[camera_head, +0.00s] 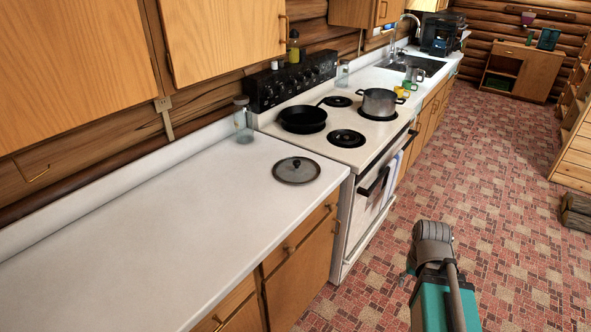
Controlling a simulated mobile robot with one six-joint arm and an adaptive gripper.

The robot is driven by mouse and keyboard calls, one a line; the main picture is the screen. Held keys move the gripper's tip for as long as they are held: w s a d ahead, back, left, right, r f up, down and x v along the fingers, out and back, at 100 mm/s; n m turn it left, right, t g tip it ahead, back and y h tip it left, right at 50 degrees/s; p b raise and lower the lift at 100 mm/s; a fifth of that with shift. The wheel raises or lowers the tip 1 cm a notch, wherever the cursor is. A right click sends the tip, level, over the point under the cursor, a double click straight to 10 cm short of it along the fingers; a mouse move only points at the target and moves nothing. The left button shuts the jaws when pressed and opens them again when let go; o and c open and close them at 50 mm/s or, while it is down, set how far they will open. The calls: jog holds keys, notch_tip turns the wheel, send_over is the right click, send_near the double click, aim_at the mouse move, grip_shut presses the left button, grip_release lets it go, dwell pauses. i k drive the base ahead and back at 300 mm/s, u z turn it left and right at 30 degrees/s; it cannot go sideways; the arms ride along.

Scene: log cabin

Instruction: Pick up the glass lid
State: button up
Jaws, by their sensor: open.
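The glass lid (296,170) lies flat on the white countertop (150,235), near the counter's right end beside the stove. It is round, with a dark see-through pane, a pale rim and a small black knob in the middle. Nothing covers it. Part of my arm shows at the lower right, over the floor and well apart from the lid. My gripper's fingers do not show in this view.
A glass jar (242,120) stands behind the lid by the wall. The white stove (330,155) holds a black skillet (302,119) and a metal pot (379,102). Upper cabinets (225,40) overhang the counter's back. The counter left of the lid and the tiled floor (500,200) are clear.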

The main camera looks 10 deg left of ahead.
aim_at(291, 171)
jog(key=z, duration=0.05)
jog(key=i, duration=0.9)
jog(key=u, duration=0.05)
